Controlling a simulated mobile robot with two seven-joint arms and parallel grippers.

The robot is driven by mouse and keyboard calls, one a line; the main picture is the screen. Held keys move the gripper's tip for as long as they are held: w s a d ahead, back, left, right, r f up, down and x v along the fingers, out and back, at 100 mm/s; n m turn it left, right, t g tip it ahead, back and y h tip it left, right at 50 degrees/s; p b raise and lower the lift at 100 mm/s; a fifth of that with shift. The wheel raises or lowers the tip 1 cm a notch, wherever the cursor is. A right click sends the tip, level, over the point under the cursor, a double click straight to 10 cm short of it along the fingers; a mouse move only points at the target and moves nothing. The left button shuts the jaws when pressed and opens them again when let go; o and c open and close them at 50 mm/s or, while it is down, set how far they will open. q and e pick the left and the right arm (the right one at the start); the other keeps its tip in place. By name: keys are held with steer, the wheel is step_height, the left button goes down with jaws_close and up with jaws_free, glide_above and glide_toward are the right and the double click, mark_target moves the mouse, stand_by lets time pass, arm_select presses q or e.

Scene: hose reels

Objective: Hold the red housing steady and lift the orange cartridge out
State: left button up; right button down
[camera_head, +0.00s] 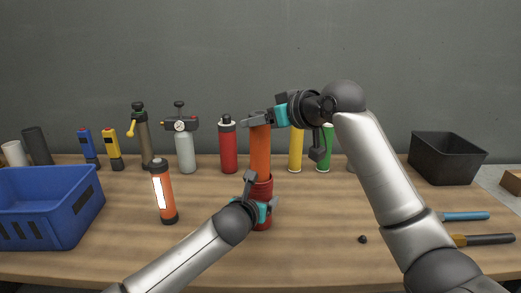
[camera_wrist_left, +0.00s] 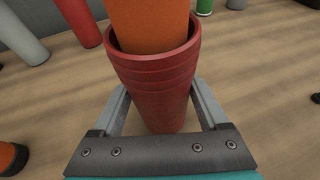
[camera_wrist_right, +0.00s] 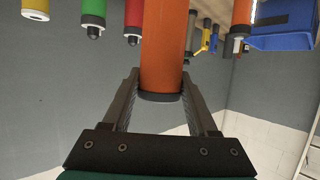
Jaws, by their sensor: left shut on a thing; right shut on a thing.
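The red housing (camera_head: 262,185) stands upright on the table in the middle of the head view. My left gripper (camera_head: 261,198) is shut around its body, one finger on each side, as the left wrist view (camera_wrist_left: 160,105) also shows. The orange cartridge (camera_head: 260,152) rises upright from the housing. In the left wrist view the cartridge (camera_wrist_left: 150,22) is still inside the housing's rim (camera_wrist_left: 153,62), so its lower end is hidden. My right gripper (camera_head: 258,121) is shut on the cartridge's top end. The right wrist view shows the cartridge's dark end (camera_wrist_right: 160,97) between the fingers.
An orange flashlight (camera_head: 163,192) stands left of the housing, near a blue crate (camera_head: 45,215). A red bottle (camera_head: 228,148) and yellow (camera_head: 296,150) and green (camera_head: 325,150) cylinders stand behind. A black bin (camera_head: 446,160) is at right. The front middle is mostly clear.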

step_height(320, 180, up, 6)
steer(key=shift+r, duration=0.25)
arm_select(q)
steer(key=o, duration=1.5)
steer(key=shift+c, duration=0.2)
